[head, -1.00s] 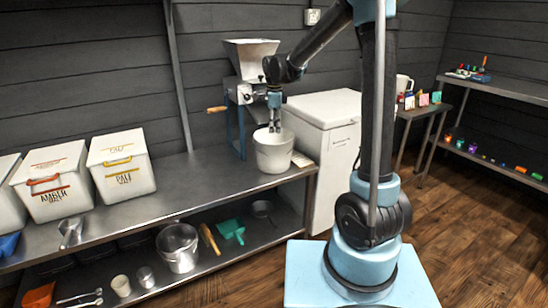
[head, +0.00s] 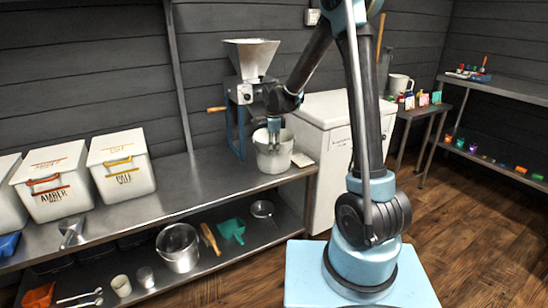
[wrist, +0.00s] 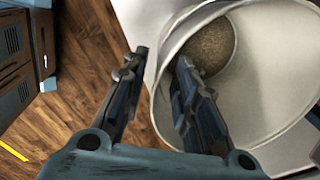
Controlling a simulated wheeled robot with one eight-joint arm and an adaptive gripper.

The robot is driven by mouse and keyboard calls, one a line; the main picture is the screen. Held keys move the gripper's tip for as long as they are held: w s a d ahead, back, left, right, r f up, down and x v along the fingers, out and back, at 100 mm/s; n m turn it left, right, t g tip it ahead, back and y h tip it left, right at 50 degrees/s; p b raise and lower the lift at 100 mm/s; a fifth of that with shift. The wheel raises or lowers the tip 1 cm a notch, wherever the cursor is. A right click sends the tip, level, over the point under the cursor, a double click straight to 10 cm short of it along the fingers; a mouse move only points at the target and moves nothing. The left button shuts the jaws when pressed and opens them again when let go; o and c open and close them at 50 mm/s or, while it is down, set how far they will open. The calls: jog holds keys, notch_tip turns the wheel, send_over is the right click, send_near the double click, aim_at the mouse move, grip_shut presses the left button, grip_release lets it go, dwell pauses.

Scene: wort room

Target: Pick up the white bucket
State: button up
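The white bucket (head: 275,162) stands upright on the steel bench, below the mill and near the bench's right end. My gripper (head: 274,147) points down at its rim. In the wrist view the gripper (wrist: 160,62) is open, with one finger outside the bucket (wrist: 245,95) and the other inside its mouth. The near rim lies in the gap between the fingers, and I see no clear grip on it. Brown grainy material (wrist: 210,47) shows at the bottom of the bucket.
The grain mill (head: 245,90) stands close behind the bucket. A white chest (head: 325,150) is to the right. Labelled white bins (head: 122,170) stand at the left. A metal scoop (head: 72,232) lies on the bench, with clear bench between it and the bucket.

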jog(key=shift+f, duration=0.1)
grip_shut()
dwell(0.4)
